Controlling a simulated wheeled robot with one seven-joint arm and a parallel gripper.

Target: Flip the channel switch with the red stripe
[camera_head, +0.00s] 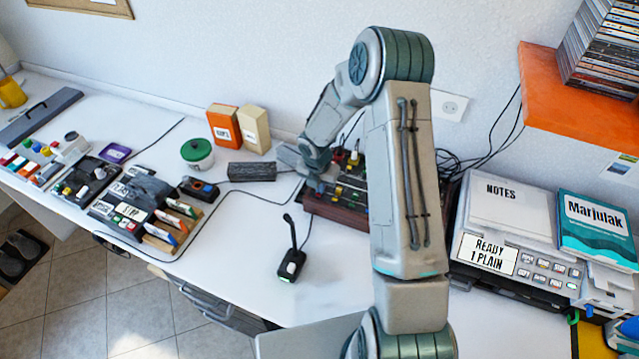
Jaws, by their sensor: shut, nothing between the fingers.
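A dark mixer-like box (336,212) with a brown front edge sits on the white desk, partly behind my arm. Its top carries several small coloured controls, with red, yellow and green spots. A red stripe on one channel switch cannot be made out for sure at this size, and my arm hides the box's right part. My gripper (318,184) is shut and empty, low over the left side of the box. Whether it touches a control cannot be told.
A black desk microphone (291,262) stands in front of the box. A dark block (252,171), green-lidded pot (197,153) and two small boxes (239,128) are to the left. A printer (510,235) stands right, below an orange shelf (570,90). Cables cross the desk.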

